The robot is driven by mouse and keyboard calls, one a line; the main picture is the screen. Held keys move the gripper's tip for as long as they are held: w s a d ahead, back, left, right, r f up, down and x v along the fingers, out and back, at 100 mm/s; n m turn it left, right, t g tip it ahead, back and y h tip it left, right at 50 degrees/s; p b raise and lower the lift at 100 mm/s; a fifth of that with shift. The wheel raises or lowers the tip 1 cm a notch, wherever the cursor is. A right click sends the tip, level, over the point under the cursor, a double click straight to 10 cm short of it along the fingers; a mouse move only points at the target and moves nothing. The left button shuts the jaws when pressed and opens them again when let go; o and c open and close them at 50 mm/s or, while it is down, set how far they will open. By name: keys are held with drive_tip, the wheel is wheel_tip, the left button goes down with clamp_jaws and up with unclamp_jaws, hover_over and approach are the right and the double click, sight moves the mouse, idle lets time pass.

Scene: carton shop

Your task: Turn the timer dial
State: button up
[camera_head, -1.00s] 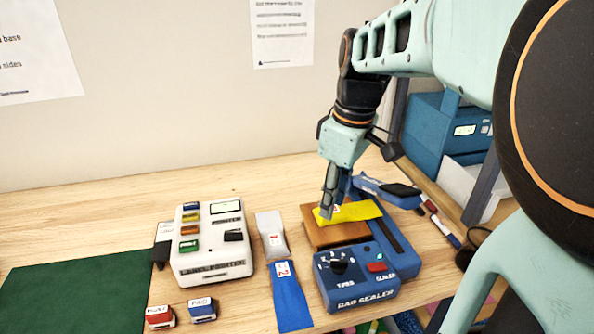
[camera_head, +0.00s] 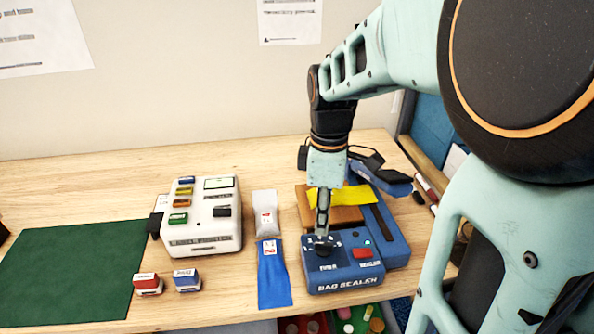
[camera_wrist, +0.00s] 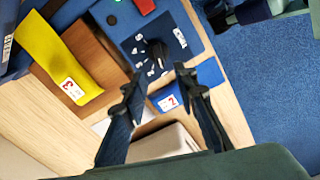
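The timer dial (camera_head: 324,246) is a black knob on the blue front panel of the bag sealer (camera_head: 345,287). In the wrist view the dial (camera_wrist: 156,52) has white marks beside it and lies just beyond my fingertips, roughly between their lines. My gripper (camera_head: 322,226) points down from above the dial, very close to it; I cannot tell in the head view whether it touches. In the wrist view my gripper (camera_wrist: 159,74) has its two fingers apart, with nothing between them. A red button (camera_head: 362,253) sits right of the dial.
A yellow bag (camera_head: 345,196) lies on the brown block (camera_head: 338,217) behind the panel. Grey (camera_head: 265,212) and blue (camera_head: 273,280) bags lie left of the sealer. A white label printer (camera_head: 200,235), two stamps and a green mat (camera_head: 70,270) are further left.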

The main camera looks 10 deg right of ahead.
sight(321, 243)
wheel_tip(321, 243, down, 8)
drive_tip(key=shift+r, duration=0.2)
drive_tip(key=shift+c, duration=0.4)
clamp_jaws()
